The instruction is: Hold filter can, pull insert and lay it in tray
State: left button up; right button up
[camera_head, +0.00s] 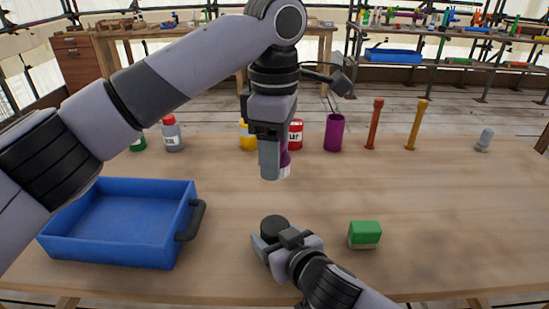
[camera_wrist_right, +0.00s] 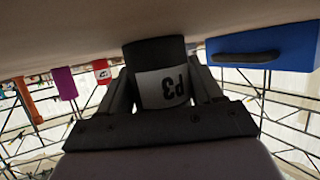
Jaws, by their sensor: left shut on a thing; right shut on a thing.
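The filter can (camera_head: 274,225) is a dark grey cylinder standing on the table at the front middle. My right gripper (camera_head: 270,242) is shut around it. In the right wrist view the can (camera_wrist_right: 158,52) shows a white label reading P3, upside down, between the fingers. My left gripper (camera_head: 271,168) is shut on the insert (camera_head: 285,170), a purple and white piece partly hidden behind the fingers. It holds the insert in the air above the can, clear of it. The blue tray (camera_head: 188,212) is at the left and looks empty; it also shows in the right wrist view (camera_wrist_right: 262,47).
A green and white block (camera_head: 364,235) lies right of the can. A purple cylinder (camera_head: 334,132), a red can (camera_head: 296,134), a grey bottle (camera_head: 172,135), and red (camera_head: 374,125) and yellow (camera_head: 417,126) posts stand farther back. The table's right side is mostly free.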

jog(key=o, duration=1.2)
